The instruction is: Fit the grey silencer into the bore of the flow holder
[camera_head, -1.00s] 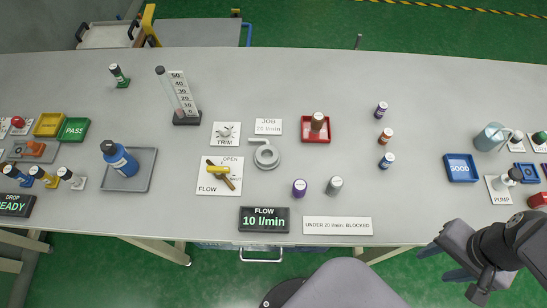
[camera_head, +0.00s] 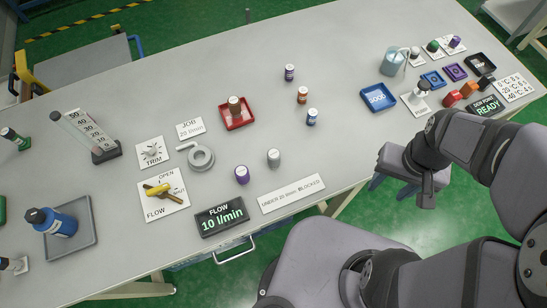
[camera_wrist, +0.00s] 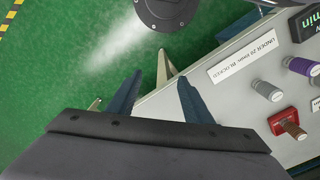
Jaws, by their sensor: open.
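The grey silencer (camera_head: 273,158) is a small upright grey cylinder with a pale top, standing on the table. It also shows in the wrist view (camera_wrist: 268,91), right of my fingers. A grey ring with a round central bore and a short side arm (camera_head: 201,157) lies left of it and looks like the flow holder; its bore appears empty. My gripper (camera_head: 408,197) is open and empty, off the table's front edge over the floor, well to the right of the silencer. In the wrist view its two fingers (camera_wrist: 160,78) are apart.
A purple cylinder (camera_head: 242,175) stands close left of the silencer. A red tray (camera_head: 238,125) holds a brown-topped piece. The yellow-handled flow valve (camera_head: 160,190) and flow display (camera_head: 220,216), reading 10 l/min, are at the front left. Bare table lies right of the silencer.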

